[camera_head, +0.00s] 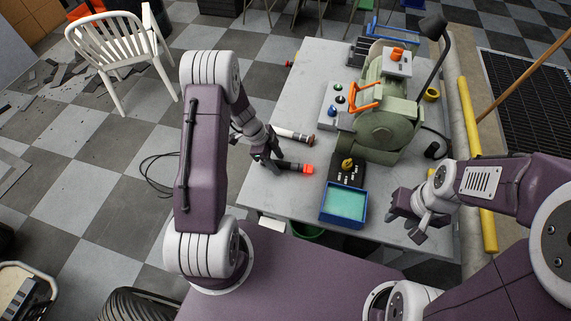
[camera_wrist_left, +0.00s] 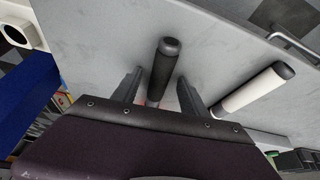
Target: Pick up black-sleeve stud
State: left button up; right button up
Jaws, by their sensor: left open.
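The black-sleeve stud (camera_head: 290,166) lies on the grey table, with an orange-red end pointing right in the head view. In the left wrist view its dark sleeve (camera_wrist_left: 164,68) lies between the two finger lines. My left gripper (camera_head: 268,160) is open at the stud, its fingers (camera_wrist_left: 158,85) on either side with visible gaps. The stud's lower part is hidden by the gripper body in the wrist view. A white-sleeve stud (camera_head: 294,134) lies behind it; it also shows in the wrist view (camera_wrist_left: 255,90). My right gripper (camera_head: 413,212) hangs over the table's right side, away from the studs.
A green grinder-like machine (camera_head: 387,115) fills the back right. A control box (camera_head: 338,97) stands left of it. The front left tabletop is bare.

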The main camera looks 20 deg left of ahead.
dwell(0.4)
pick_arm(q)
grip_shut()
